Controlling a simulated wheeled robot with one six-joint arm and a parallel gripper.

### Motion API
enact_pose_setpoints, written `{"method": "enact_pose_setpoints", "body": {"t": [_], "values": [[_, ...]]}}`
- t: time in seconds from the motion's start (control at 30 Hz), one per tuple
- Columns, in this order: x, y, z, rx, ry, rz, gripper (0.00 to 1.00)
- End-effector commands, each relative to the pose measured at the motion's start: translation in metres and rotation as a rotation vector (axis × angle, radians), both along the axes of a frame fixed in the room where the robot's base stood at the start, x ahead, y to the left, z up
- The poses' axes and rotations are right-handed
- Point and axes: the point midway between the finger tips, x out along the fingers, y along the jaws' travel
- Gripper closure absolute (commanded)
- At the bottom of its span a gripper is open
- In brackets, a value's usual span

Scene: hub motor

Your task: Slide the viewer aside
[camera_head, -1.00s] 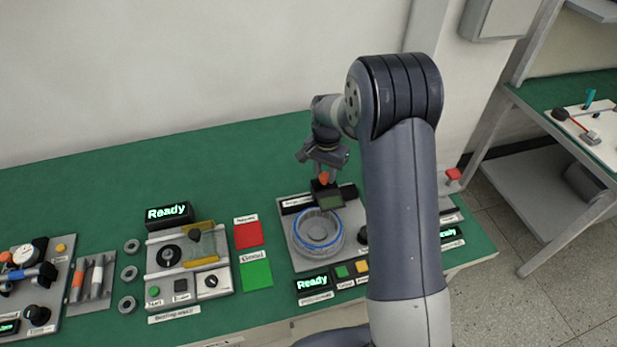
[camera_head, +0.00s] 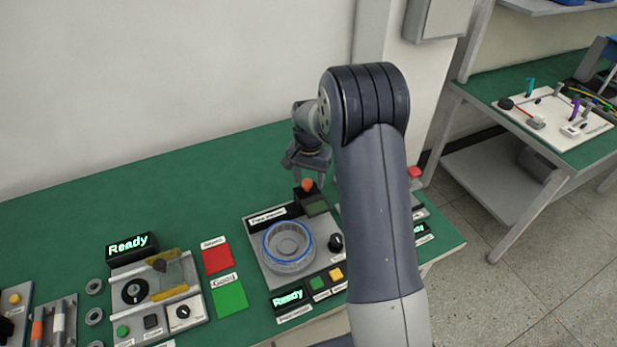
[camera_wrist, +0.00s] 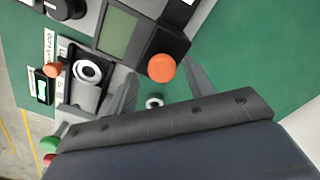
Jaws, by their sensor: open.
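The viewer (camera_head: 317,208) is a dark box with a greenish screen and an orange knob (camera_head: 307,184) on top. It stands at the back right of the ring-shaped hub (camera_head: 287,244) with the blue band, and the hub's top is uncovered. The viewer's screen (camera_wrist: 122,33) and its orange knob (camera_wrist: 162,68) show in the wrist view; the hub does not. My gripper (camera_head: 309,177) is open and empty, just above the knob. In the wrist view its fingertips (camera_wrist: 160,70) lie on either side of the knob, with gaps.
The grey station plate (camera_head: 257,236) carries a black dial (camera_head: 336,242) and a Ready display (camera_head: 288,299). Red (camera_head: 217,259) and green (camera_head: 230,299) pads lie to its left. My arm hides part of the station on the right. The green table behind is clear.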

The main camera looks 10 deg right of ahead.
Motion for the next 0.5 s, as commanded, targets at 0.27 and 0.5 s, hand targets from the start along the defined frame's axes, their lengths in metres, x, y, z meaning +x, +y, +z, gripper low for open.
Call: {"method": "enact_pose_setpoints", "body": {"t": [0.27, 0.5], "values": [[0.000, 0.001, 0.008, 0.001, -0.001, 0.000, 0.50], [0.001, 0.000, 0.054, 0.000, -0.005, 0.000, 0.50]]}}
